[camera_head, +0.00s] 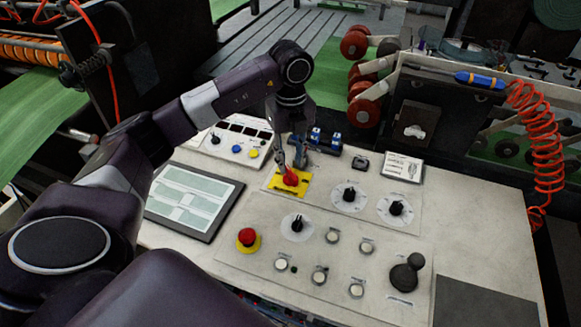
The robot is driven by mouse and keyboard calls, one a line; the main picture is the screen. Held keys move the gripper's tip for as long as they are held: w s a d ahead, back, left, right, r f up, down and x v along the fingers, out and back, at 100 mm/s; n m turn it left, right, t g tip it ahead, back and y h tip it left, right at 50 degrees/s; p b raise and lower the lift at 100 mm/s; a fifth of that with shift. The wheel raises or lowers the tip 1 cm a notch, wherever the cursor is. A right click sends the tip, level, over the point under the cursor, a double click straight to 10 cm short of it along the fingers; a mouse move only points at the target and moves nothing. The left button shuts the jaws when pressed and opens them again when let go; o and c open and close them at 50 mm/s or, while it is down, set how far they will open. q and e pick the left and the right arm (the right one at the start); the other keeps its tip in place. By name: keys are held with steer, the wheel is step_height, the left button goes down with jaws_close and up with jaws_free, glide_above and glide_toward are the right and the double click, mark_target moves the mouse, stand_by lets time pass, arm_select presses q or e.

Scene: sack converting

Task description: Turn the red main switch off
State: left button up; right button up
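The red main switch (291,179) is a red rotary knob on a yellow plate (304,187), set in the back middle part of the light control panel. My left gripper (290,164) points down right above the knob. Its two fingers are apart, one to the left and one to the right, with a gap between them. The fingertips are close to the top of the knob and partly cover it. I cannot tell whether they touch it. The exact angle of the knob's handle is hard to read. My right gripper is not in view.
A red emergency button (247,237) on a yellow ring stands nearer me. Black rotary knobs (349,194) and a black joystick (406,271) are to the right. A flat screen (195,199) lies left. Blue-topped connectors (325,140) stand just behind the gripper.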

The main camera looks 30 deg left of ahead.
mark_target(290, 172)
arm_select(q)
step_height(290, 172, up, 8)
steer(key=shift+r, duration=0.2)
stand_by(0.5)
